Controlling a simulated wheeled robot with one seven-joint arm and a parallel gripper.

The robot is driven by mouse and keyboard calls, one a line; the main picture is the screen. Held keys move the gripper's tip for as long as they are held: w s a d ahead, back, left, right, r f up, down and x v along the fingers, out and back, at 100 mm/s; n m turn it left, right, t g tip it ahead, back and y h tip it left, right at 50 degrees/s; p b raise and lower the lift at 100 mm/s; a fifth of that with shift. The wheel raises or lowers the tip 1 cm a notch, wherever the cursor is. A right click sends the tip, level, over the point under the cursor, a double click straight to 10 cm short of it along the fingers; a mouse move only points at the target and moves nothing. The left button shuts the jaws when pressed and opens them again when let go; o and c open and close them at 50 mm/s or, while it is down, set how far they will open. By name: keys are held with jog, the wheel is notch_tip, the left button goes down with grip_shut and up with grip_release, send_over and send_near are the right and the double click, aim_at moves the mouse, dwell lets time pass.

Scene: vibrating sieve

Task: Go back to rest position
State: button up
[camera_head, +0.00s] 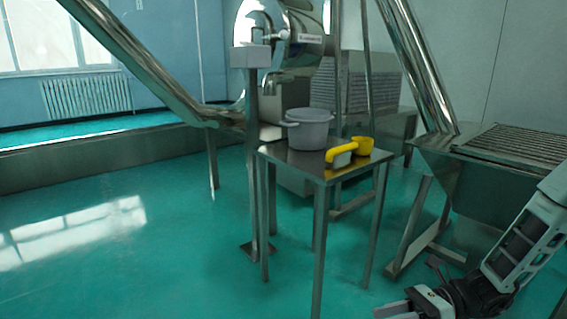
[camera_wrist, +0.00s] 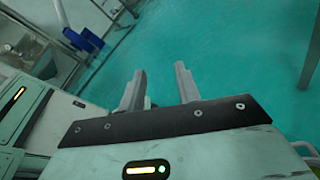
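My gripper (camera_head: 405,306) is at the bottom right of the head view, low over the floor and apart from the table. In the wrist view my gripper (camera_wrist: 162,88) shows two fingers spread apart with only green floor between them. It is open and empty. My arm comes in from the right edge of the head view.
A small metal table (camera_head: 318,172) holds a grey pot (camera_head: 308,130) and a yellow scoop (camera_head: 350,150). A metal machine with a slatted top (camera_head: 515,144) stands at the right. A grey post (camera_head: 252,160) stands left of the table. The green floor (camera_head: 130,240) at left is clear.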

jog(key=s+a+r+n+h+p, duration=0.4)
jog(key=s+r+n+h, duration=0.6)
jog(key=n, duration=0.5)
jog(key=s+a+r+n+h+p, duration=0.45)
jog(key=s+r+n, duration=0.45)
jog(key=r+n, duration=0.5)
notch_tip(320, 180, up, 37)
jog(key=n+p, duration=0.1)
jog(key=p, duration=3.6)
jog(key=shift+d+t+h, duration=0.3)
jog(key=shift+d+h, duration=0.05)
